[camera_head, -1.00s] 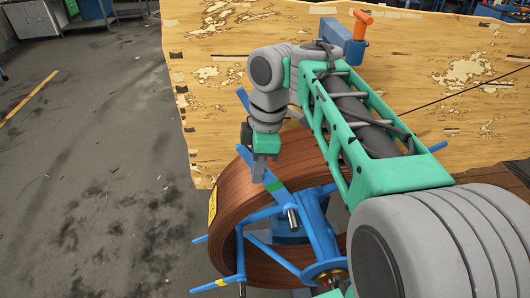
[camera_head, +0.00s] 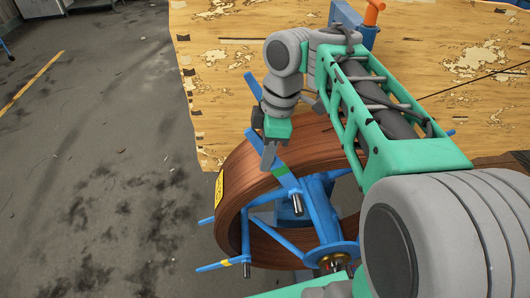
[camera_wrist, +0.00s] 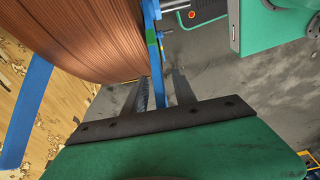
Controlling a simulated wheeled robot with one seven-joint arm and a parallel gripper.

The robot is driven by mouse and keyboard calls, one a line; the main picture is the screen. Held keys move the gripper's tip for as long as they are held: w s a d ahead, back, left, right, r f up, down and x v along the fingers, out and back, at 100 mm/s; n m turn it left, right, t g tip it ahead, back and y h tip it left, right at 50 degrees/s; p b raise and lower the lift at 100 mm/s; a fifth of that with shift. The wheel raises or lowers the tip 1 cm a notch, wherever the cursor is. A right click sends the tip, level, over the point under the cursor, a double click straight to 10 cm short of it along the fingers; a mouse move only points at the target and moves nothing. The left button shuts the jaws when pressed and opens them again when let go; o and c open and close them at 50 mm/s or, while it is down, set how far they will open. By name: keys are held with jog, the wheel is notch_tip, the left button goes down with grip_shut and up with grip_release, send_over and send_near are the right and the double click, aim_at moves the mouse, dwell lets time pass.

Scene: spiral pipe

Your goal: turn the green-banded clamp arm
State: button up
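The green-banded clamp arm (camera_head: 291,182) is a blue bar with a green band on the upper part of the blue frame at the spool's face. My gripper (camera_head: 268,156) is at the outer end of this bar, just above the green band, with its fingers pointing down. In the wrist view my gripper (camera_wrist: 164,92) has its two dark fingers apart. A blue bar (camera_wrist: 157,88) runs between them, nearer the left finger, with a gap on the right. The green band shows beyond the fingertips. Whether a finger touches the bar is unclear.
The brown coiled pipe spool (camera_head: 237,182) stands around the blue frame. Another arm with a yellow band (camera_head: 228,263) sticks out at lower left. A worn wooden table (camera_head: 215,90) lies behind. Grey floor (camera_head: 90,170) is open on the left. My forearm covers the spool's right side.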

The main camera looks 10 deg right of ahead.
jog(key=r+p, duration=0.1)
jog(key=r, duration=0.1)
jog(key=d+r+p, duration=0.1)
jog(key=r+p, duration=0.1)
jog(key=r, duration=0.1)
jog(key=r+p, duration=0.1)
jog(key=r, duration=0.1)
jog(key=shift+s+d+r, duration=0.1)
jog(key=shift+d+r, duration=0.1)
jog(key=shift+r, duration=0.1)
jog(key=shift+f, duration=0.1)
